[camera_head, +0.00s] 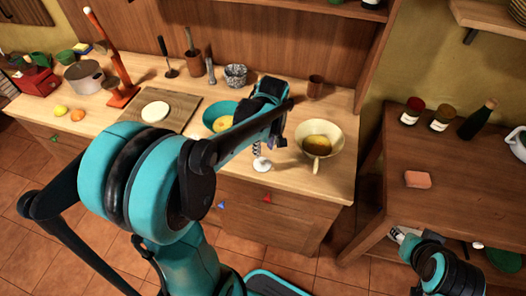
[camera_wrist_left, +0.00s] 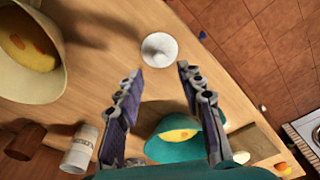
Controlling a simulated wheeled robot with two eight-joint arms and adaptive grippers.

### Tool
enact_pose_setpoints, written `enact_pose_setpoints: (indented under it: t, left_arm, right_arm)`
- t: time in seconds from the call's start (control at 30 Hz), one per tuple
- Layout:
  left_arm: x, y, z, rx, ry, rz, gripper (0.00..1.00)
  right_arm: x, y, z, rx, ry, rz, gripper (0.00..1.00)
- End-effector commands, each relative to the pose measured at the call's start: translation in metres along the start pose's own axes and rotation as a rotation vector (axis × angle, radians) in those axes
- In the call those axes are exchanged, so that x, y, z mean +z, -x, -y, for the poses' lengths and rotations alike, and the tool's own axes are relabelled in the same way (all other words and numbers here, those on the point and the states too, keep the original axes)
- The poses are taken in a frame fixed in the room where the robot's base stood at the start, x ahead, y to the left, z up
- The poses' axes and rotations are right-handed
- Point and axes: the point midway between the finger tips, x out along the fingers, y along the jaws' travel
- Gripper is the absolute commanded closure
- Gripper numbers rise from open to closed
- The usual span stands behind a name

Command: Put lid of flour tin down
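A round white disc, which looks like the flour tin's lid (camera_head: 261,164), lies on the counter near its front edge; it also shows in the left wrist view (camera_wrist_left: 160,48). A white cylinder with a printed band, likely the flour tin (camera_wrist_left: 80,150), stands farther back; my left arm seems to hide it in the head view. My left gripper (camera_head: 269,147) is over the counter just behind the disc. In the left wrist view its fingers (camera_wrist_left: 160,71) are spread apart with nothing between them. My right gripper (camera_head: 408,246) is low beside the right table, its fingers unclear.
A cream bowl (camera_head: 331,131) stands right of my left gripper, a teal bowl (camera_head: 211,112) to its left. A brown cup (camera_head: 314,86) is behind. A cutting board (camera_head: 181,107) lies left. The right table (camera_head: 455,205) holds jars, a bottle and a sponge.

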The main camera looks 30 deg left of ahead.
Motion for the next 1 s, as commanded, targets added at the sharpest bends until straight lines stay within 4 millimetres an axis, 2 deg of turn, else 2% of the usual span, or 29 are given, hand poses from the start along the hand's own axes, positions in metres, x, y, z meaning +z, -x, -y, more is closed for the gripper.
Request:
enact_pose_setpoints:
  t: [0.03, 0.2, 0.37, 0.47, 0.7, 0.9, 1.0]
  left_arm:
    - [0.000, 0.014, 0.000, 0.000, -0.001, 0.000, 0.62]
    - [0.000, 0.040, 0.000, 0.000, -0.001, 0.000, 0.62]
    - [0.003, 0.052, 0.001, 0.009, -0.019, -0.003, 0.62]
    - [0.013, 0.061, 0.007, 0.049, -0.107, -0.019, 0.62]
    - [0.067, 0.086, 0.036, 0.257, -0.591, -0.158, 0.62]
    - [0.103, 0.089, 0.057, 0.389, -0.951, -0.328, 0.62]
    - [0.113, 0.087, 0.062, 0.421, -1.058, -0.392, 0.62]
  right_arm:
    - [-0.004, 0.006, 0.000, 0.000, 0.000, 0.000, 0.60]
    - [-0.008, 0.012, 0.000, 0.000, 0.000, 0.000, 0.60]
    - [-0.010, 0.013, 0.000, 0.000, 0.000, 0.000, 0.60]
    - [-0.010, 0.013, 0.000, 0.000, 0.000, 0.000, 0.60]
    - [-0.009, 0.013, 0.000, 0.000, 0.000, 0.000, 0.60]
    - [-0.009, 0.013, 0.000, 0.000, 0.000, 0.000, 0.60]
    - [-0.009, 0.013, 0.000, 0.000, 0.000, 0.000, 0.60]
